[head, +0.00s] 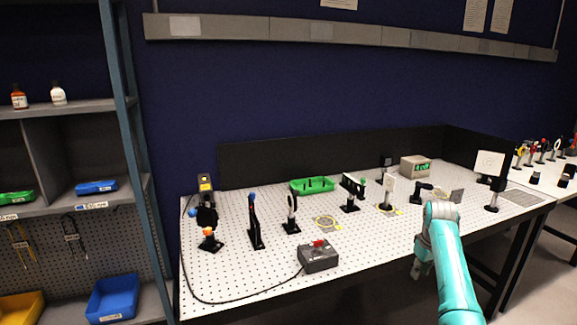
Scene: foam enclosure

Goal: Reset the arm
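My teal arm rises from the lower right of the head view and bends over the front right part of the perforated optical table (240,268).
Several posts with optics stand across the table, close to the arm on its left. A grey box with a red control (319,256) sits at the front edge, its cable trailing left. A green tray (312,185) lies behind. Shelves (70,107) stand left.

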